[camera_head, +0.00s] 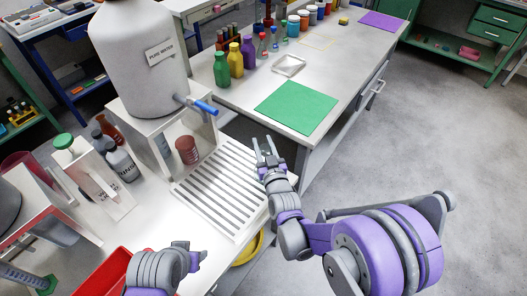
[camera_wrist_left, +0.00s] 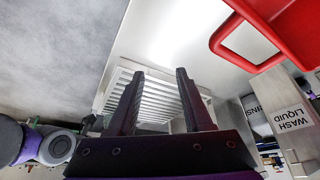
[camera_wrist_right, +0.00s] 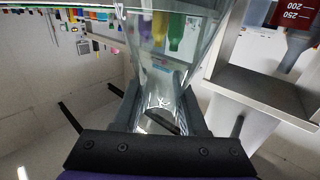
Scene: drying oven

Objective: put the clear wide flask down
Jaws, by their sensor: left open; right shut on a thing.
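A clear wide flask (camera_wrist_right: 163,84) shows in the right wrist view, its glass between the fingers of my right gripper (camera_wrist_right: 162,100). My right gripper is shut on it. In the head view my right gripper (camera_head: 267,153) is beside the right edge of the white slatted rack (camera_head: 215,192), and the clear glass is hard to make out there. My left gripper (camera_wrist_left: 156,78) is open and empty, with the slatted rack beyond it in the left wrist view. In the head view the left gripper (camera_head: 190,252) is low, near the red tray (camera_head: 108,275).
A large pure water tank (camera_head: 140,60) with a blue tap stands on a stand behind the rack. A green mat (camera_head: 297,107) lies on the far bench, with coloured bottles (camera_head: 236,60) and a clear dish (camera_head: 289,65) behind it. Wash bottles (camera_head: 121,162) stand at left.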

